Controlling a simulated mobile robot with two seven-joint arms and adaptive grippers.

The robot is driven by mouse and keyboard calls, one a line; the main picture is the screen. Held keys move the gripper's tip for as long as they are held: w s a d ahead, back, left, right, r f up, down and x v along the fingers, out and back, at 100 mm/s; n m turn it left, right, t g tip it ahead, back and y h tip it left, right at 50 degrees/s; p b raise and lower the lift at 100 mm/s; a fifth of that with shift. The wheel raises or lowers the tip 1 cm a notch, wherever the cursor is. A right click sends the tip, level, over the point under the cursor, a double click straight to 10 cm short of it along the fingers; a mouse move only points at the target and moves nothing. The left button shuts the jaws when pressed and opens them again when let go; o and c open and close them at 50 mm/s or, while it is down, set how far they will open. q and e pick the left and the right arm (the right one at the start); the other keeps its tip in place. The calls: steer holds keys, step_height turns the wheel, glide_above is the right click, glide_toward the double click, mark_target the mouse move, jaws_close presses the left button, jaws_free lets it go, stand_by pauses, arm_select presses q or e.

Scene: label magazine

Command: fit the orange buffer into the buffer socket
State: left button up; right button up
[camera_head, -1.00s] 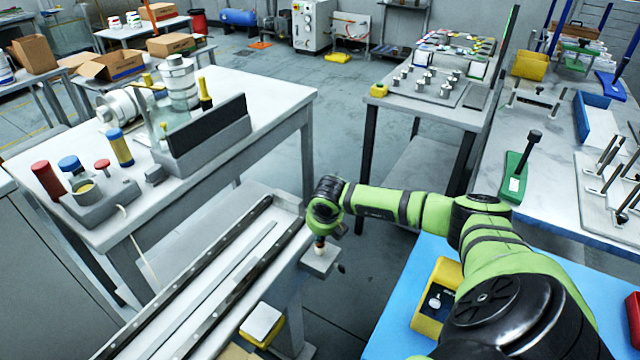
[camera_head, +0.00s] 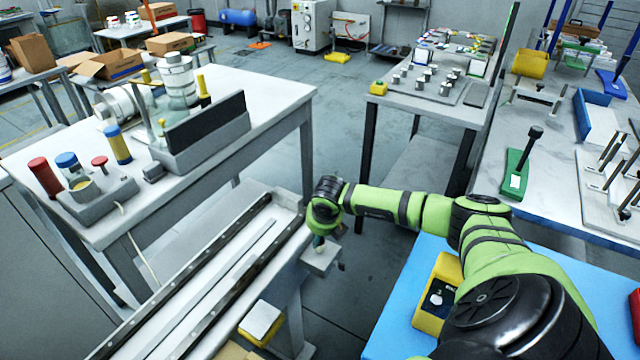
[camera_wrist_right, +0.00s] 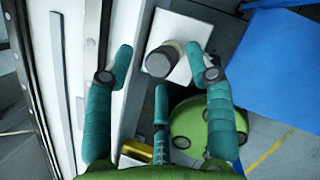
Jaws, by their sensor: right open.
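My right gripper (camera_head: 319,246) is over a small pale block (camera_head: 320,262) at the right end of the long rail table. In the right wrist view its teal fingers (camera_wrist_right: 163,85) are spread open and hold nothing. Between and beyond the fingertips, a short grey cylinder (camera_wrist_right: 163,60) stands on a white plate (camera_wrist_right: 190,33). It looks grey here, so I cannot tell whether it is the orange buffer or the socket. No clearly orange buffer shows in either current view. My left gripper is not in view.
The rail table (camera_head: 190,300) runs along the left of the gripper. A yellow box with a pale top (camera_head: 262,322) is beside it. A blue table (camera_head: 395,315) with a yellow holder (camera_head: 434,300) stands at the right. Grey floor shows between the tables.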

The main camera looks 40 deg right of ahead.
steer(key=shift+r+p, duration=0.65)
steer(key=b+v, duration=0.3)
steer(key=v, duration=0.9)
steer(key=shift+a+f, duration=0.1)
steer(key=shift+f, duration=0.05)
